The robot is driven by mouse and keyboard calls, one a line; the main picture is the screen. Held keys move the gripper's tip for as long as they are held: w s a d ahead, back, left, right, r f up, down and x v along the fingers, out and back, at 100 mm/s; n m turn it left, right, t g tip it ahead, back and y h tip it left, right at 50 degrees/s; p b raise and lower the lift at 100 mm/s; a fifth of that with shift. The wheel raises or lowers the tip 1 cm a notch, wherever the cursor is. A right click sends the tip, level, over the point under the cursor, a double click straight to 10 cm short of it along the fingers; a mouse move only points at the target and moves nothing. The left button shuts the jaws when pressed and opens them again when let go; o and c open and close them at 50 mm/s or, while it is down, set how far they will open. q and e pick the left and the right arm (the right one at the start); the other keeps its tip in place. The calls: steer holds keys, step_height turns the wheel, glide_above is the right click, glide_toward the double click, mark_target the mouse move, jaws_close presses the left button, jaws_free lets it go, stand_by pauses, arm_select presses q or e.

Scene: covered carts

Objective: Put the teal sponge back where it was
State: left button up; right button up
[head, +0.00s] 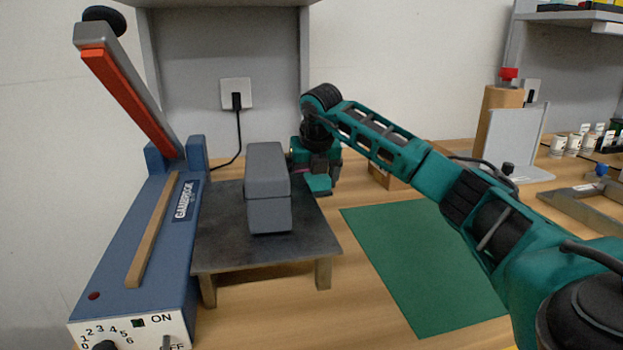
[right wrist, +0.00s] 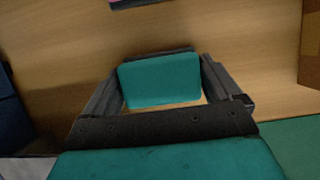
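The teal sponge (right wrist: 160,80) sits between the two fingers of my right gripper (right wrist: 165,88) in the right wrist view, with a finger against each side. In the head view my right gripper (head: 316,168) is just right of a grey block, behind the right part of a low dark stand. A teal piece (head: 319,184) shows at its lower end and looks like the sponge. Whether the sponge touches the surface below is hard to tell. My left gripper is not in view.
The grey block (head: 268,185) stands on the dark stand (head: 235,255). A blue sealing machine (head: 130,255) with a raised red arm is at left. A green mat (head: 420,265) lies under my right arm. A brown box (head: 385,176) is behind the arm.

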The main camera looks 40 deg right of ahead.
steer(key=shift+o, duration=0.7)
steer(key=shift+r, duration=0.1)
steer(key=shift+s+r, duration=0.1)
steer(key=shift+r, duration=0.2)
steer(key=p+v, duration=0.2)
steer(key=v, duration=0.9)
steer(key=shift+r, duration=0.25)
steer(key=shift+s+a+f, duration=0.1)
steer(key=shift+s, duration=0.05)
